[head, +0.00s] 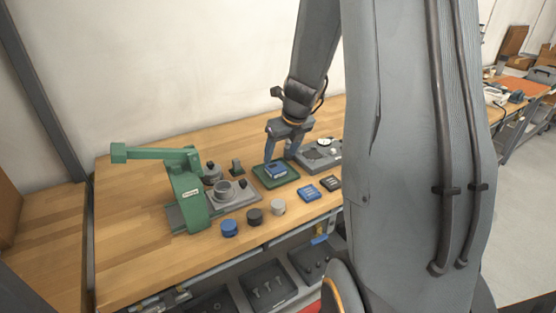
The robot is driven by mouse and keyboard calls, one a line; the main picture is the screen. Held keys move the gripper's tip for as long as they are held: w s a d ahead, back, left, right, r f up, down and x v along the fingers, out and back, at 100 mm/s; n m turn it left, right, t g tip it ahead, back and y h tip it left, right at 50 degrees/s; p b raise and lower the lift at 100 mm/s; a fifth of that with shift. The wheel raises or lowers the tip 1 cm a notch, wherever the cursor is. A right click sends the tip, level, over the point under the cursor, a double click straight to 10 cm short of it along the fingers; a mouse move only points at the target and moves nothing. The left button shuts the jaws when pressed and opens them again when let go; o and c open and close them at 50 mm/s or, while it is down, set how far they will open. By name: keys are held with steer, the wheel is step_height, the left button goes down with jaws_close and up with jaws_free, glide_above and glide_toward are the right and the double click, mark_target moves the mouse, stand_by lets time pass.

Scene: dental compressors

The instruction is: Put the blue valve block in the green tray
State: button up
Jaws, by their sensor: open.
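The green tray (260,182) lies flat on the wooden bench, near the middle. A blue block (276,171) sits inside it. My gripper (280,158) is open just above the tray, pointing down, with its fingers apart over this block. I cannot tell whether a finger touches it. A second blue block (308,192) with pale markings lies on the bench, right of the tray and nearer the front edge. Which blue block is the valve block is too small to tell for certain.
A dark block (330,183) lies beside the second blue block. A green press (187,190) stands left of the tray. Blue (229,229), dark (255,217) and grey (278,207) round parts line the front. A grey plate (316,157) lies right. The bench's left end is clear.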

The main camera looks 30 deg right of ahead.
steer(key=v, duration=0.5)
steer(key=s+a+f+n+g, duration=0.1)
steer(key=s+a+n, duration=0.7)
steer(key=n, duration=0.9)
steer(key=s+a+f+n+g, duration=0.1)
steer(key=s+a+n, duration=0.8)
steer(key=n, duration=0.9)
steer(key=shift+s+a+f+n+g, duration=0.2)
steer(key=shift+a+f+n+g, duration=0.15)
steer(key=shift+g, duration=0.25)
